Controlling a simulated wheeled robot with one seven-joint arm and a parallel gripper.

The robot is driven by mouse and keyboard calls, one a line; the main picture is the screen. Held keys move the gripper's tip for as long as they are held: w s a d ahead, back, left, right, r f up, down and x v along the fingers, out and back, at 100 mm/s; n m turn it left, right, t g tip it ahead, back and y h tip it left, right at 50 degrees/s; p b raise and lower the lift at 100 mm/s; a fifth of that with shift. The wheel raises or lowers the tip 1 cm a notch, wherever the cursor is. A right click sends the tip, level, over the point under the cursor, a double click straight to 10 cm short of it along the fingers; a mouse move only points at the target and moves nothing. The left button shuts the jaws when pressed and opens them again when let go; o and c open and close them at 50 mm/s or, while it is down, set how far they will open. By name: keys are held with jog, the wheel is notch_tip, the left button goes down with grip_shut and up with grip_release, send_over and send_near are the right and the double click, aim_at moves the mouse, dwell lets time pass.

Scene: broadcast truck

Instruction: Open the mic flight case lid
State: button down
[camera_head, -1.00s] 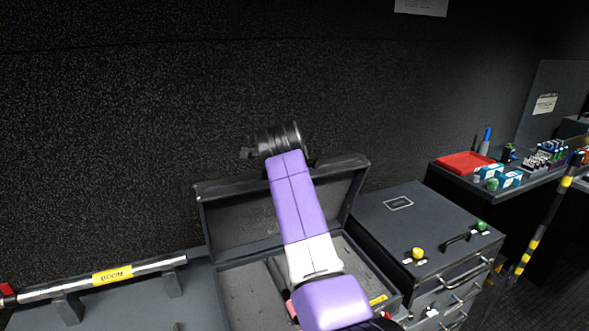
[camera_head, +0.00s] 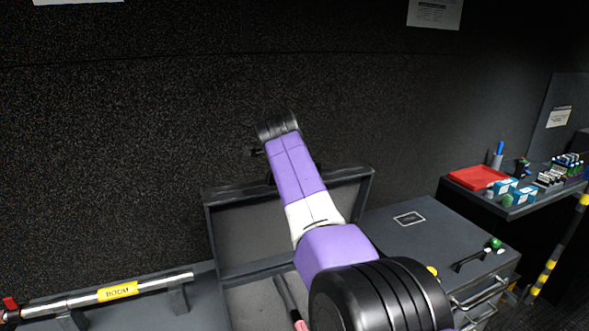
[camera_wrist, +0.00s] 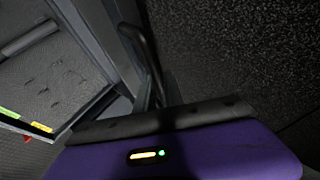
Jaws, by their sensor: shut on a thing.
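The mic flight case is a dark grey box with a grey lined inside; its lid (camera_head: 240,229) stands raised at the back, inner face toward me. My purple and white arm reaches over the open case and hides much of its inside and part of the lid. My gripper (camera_wrist: 148,45) shows in the wrist view as dark fingers above its purple body, at the lid's edge bar (camera_wrist: 88,38).
A dark speckled wall (camera_head: 120,150) rises close behind the lid. A boom pole (camera_head: 75,300) lies on supports at left. A drawer cabinet (camera_head: 440,230) stands at right of the case. Beyond it, a desk holds a red tray (camera_head: 478,177) and small items.

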jog(key=shift+f, duration=0.25)
jog(key=c, duration=1.5)
grip_release()
jog(key=shift+o, duration=0.2)
jog(key=shift+s+r, duration=0.1)
jog(key=b+v, duration=0.2)
jog(key=v, duration=0.6)
jog(key=shift+r, duration=0.1)
